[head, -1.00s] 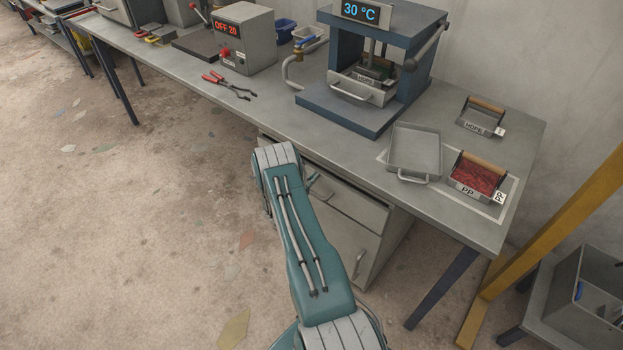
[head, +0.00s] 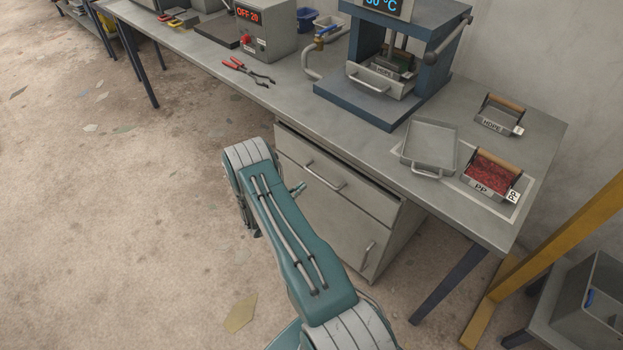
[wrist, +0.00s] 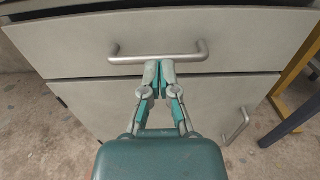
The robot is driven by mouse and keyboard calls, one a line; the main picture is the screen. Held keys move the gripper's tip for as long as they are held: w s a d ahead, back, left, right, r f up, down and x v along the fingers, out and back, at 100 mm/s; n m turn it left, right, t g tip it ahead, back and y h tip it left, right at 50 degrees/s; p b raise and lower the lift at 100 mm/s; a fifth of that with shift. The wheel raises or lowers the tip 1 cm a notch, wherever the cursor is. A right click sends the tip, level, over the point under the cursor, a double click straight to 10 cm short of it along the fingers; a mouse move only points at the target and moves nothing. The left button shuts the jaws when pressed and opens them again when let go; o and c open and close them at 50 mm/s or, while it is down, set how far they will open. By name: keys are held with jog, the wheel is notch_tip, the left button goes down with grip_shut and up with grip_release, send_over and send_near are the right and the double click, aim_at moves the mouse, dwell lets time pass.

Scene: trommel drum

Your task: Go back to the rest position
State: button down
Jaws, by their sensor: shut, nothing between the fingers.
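In the wrist view my gripper (wrist: 159,80) is shut and empty. Its fingertips point at the front of a grey drawer cabinet, just below the bar handle (wrist: 158,54) of the top drawer. I cannot tell whether the tips touch the handle. The top drawer (head: 336,185) also shows in the head view and stands slightly open, with a dark gap along its upper edge. My arm reaches out over the floor in front of the cabinet in the head view, where the fingers are hidden.
The workbench (head: 290,105) runs above the cabinet. On it are a blue press (head: 375,105), an empty metal tray (head: 430,145), a PP tray (head: 492,174) with red pieces, an HDPE tray (head: 500,114) and red-handled tongs (head: 247,72). A yellow post (head: 540,260) stands right.

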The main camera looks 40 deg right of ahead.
jog(key=shift+a+f, duration=0.1)
jog(key=shift+a, duration=0.3)
jog(key=s+a+r+m+g+y, duration=0.1)
jog(key=a+r+m+g+y, duration=0.2)
jog(key=r, duration=0.6)
jog(key=s+a+r+m+y, duration=0.15)
jog(key=r+m, duration=0.25)
jog(key=r, duration=0.4)
jog(key=s+a+r+m+g+y, duration=0.2)
jog(key=a+r+m, duration=0.15)
jog(key=r, duration=0.55)
jog(key=s+a+r+m+t+y, duration=0.4)
jog(key=s+a+r, duration=0.4)
jog(key=a, duration=0.3)
jog(key=s+a+r+m+t+y, duration=0.4)
jog(key=s+a+r+t+y, duration=0.2)
jog(key=s+a, duration=0.3)
jog(key=a+r+y, duration=0.1)
jog(key=a, duration=0.2)
jog(key=shift+a+r, duration=0.25)
jog(key=shift+r, duration=0.15)
jog(key=shift+d+y, duration=0.1)
jog(key=shift+y, duration=0.15)
